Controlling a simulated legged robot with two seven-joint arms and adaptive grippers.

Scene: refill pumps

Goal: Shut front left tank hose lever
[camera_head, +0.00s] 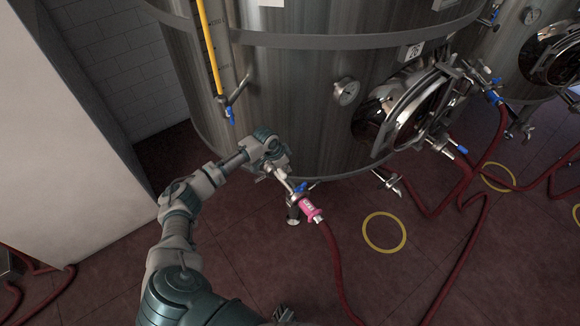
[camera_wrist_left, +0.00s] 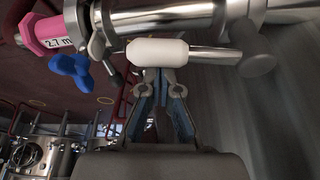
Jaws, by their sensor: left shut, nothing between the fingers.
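The front left steel tank (camera_head: 290,95) fills the upper middle of the head view. At its base a metal outlet pipe meets a pink hose coupling (camera_head: 310,209), with a small blue handle (camera_head: 300,187) beside it. In the left wrist view the pink coupling (camera_wrist_left: 48,34), the blue winged handle (camera_wrist_left: 72,70) and a lever with a white grip (camera_wrist_left: 157,52) on a metal rod show close up. My left gripper (camera_head: 281,172) is at this pipe. Its fingers (camera_wrist_left: 161,75) are shut and empty, tips right at the white grip; whether they touch it I cannot tell.
A dark red hose (camera_head: 332,260) runs from the coupling down across the tiled floor. A white wall block (camera_head: 70,150) stands at left. Part of what looks like my right gripper (camera_head: 283,314) shows at the bottom edge.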

